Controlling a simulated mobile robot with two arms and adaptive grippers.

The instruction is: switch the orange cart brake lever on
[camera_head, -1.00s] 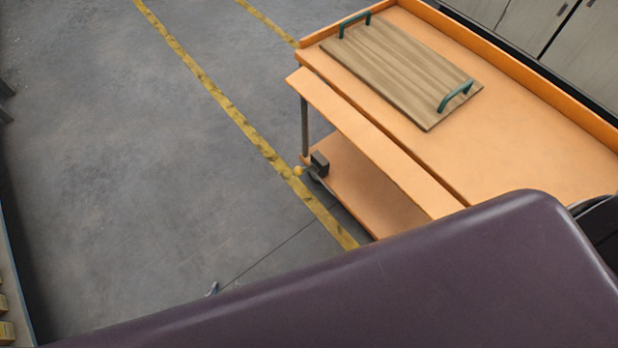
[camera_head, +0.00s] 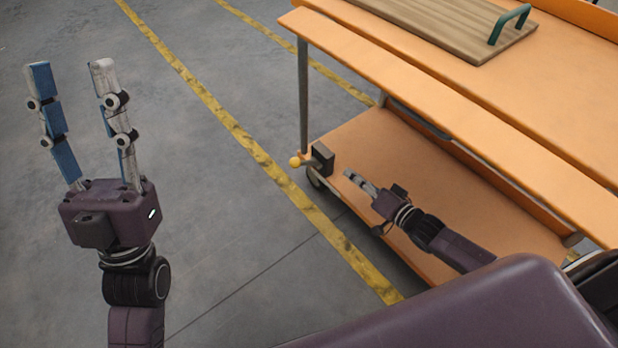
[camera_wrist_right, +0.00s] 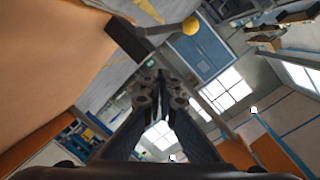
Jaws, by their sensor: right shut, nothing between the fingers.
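The orange cart (camera_head: 420,170) fills the right of the head view. At its near-left corner, beside the leg, sits a dark brake box (camera_head: 322,157) with a short lever ending in a yellow ball knob (camera_head: 295,161). My right gripper (camera_head: 351,178) is shut and empty, just right of the brake box and apart from the knob. In the right wrist view, the shut fingers (camera_wrist_right: 158,82) lie below the grey lever rod (camera_wrist_right: 163,29) and its yellow knob (camera_wrist_right: 190,25). My left gripper (camera_head: 71,66) is open and empty, raised over the floor at left.
A wooden board (camera_head: 440,22) with a green handle (camera_head: 509,20) lies on the cart's top. The lower shelf (camera_head: 375,140) is bare apart from my right arm across it. The grey floor (camera_head: 220,220) left of the cart is clear, with yellow lines (camera_head: 240,135).

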